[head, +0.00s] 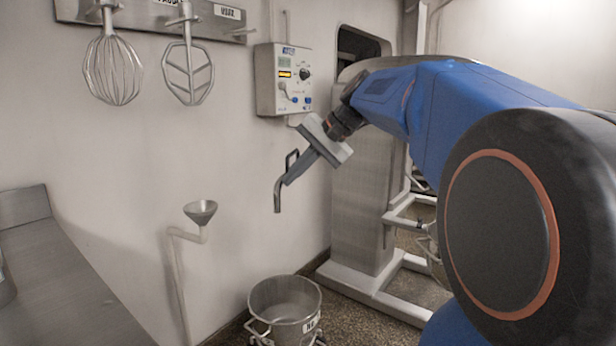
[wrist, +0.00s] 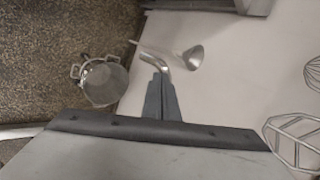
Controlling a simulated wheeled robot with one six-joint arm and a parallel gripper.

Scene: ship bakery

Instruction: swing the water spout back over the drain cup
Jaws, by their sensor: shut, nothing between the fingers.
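The water spout (head: 278,197) is a bent metal pipe with its end pointing down. In the head view that end is right of the drain cup (head: 201,211), a small metal funnel on a wall pipe, and not over it. My gripper (head: 288,180) is shut and empty, with its fingertips close to the spout; I cannot tell if they touch it. In the wrist view the shut fingers (wrist: 159,80) point at the spout (wrist: 155,60), and the drain cup (wrist: 193,57) is just to its right. The fingers hide part of the spout.
A metal mixing bowl (head: 287,305) stands low near the floor, below the spout. A control box (head: 282,80) is on the wall above. A whisk (head: 112,70) and a beater (head: 188,72) hang at upper left. A steel counter (head: 60,290) fills the lower left.

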